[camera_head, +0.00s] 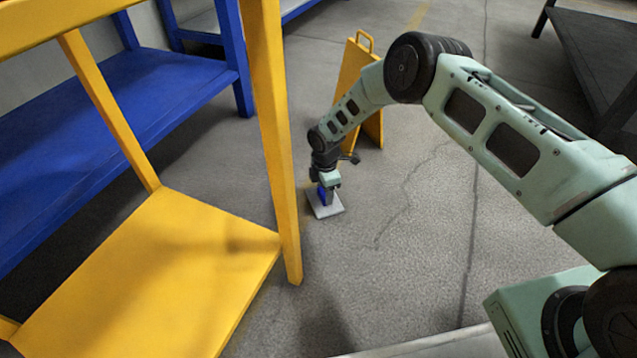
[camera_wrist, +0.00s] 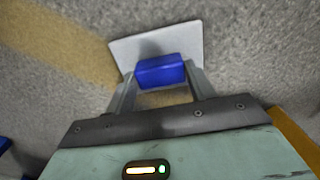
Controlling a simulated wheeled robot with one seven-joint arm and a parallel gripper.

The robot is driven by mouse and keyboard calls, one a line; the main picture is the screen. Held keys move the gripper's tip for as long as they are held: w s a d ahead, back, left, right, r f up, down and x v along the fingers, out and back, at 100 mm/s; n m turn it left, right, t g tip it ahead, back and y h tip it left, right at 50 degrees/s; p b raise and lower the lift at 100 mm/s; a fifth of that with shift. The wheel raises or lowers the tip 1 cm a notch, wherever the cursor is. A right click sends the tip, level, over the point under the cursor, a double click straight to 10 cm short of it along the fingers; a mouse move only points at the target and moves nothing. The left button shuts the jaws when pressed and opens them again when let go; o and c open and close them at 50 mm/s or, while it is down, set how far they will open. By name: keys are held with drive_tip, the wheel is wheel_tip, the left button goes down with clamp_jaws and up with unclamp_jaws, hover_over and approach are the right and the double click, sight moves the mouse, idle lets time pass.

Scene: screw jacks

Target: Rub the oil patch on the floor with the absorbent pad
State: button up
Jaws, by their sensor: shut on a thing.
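The absorbent pad is a flat, pale grey-white plate (camera_head: 327,210) with a blue block handle (camera_head: 322,194) on top. It lies flat on or just above the floor, right of the yellow post; I cannot tell if it touches. In the wrist view the pad (camera_wrist: 185,40) shows beyond the fingers, with the blue handle (camera_wrist: 160,71) between them. My gripper (camera_head: 329,188) points down and is shut on the blue handle. I cannot make out a clear oil patch in either view; the floor under the pad is hidden.
A yellow frame with a shelf (camera_head: 165,265) and post (camera_head: 276,150) stands close left of the pad. A yellow folding floor sign (camera_head: 350,75) stands behind my arm. A blue rack (camera_head: 140,100) is at left. Cracked grey floor (camera_head: 415,215) to the right is clear.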

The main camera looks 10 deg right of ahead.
drive_tip(key=shift+s+d+f+p, duration=0.15)
drive_tip(key=shift+s+d+p, duration=0.2)
drive_tip(key=shift+s+d, duration=0.25)
drive_tip(key=shift+s+d+p, duration=0.4)
drive_tip(key=shift+d+p, duration=0.4)
drive_tip(key=shift+s+d+p, duration=0.6)
drive_tip(key=shift+d+p, duration=0.05)
drive_tip(key=shift+d, duration=0.25)
drive_tip(key=shift+s+d+r+p, duration=0.15)
drive_tip(key=shift+s+d+p, duration=0.15)
drive_tip(key=shift+d+p, duration=0.2)
drive_tip(key=shift+s+d+r+p, duration=0.15)
drive_tip(key=shift+s+d+p, duration=0.1)
drive_tip(key=shift+d+p, duration=0.2)
drive_tip(key=shift+s+d+p, duration=0.35)
drive_tip(key=shift+d, duration=0.1)
drive_tip(key=shift+r+p, duration=2.2)
drive_tip(key=shift+r, duration=0.75)
drive_tip(key=shift+r, duration=0.1)
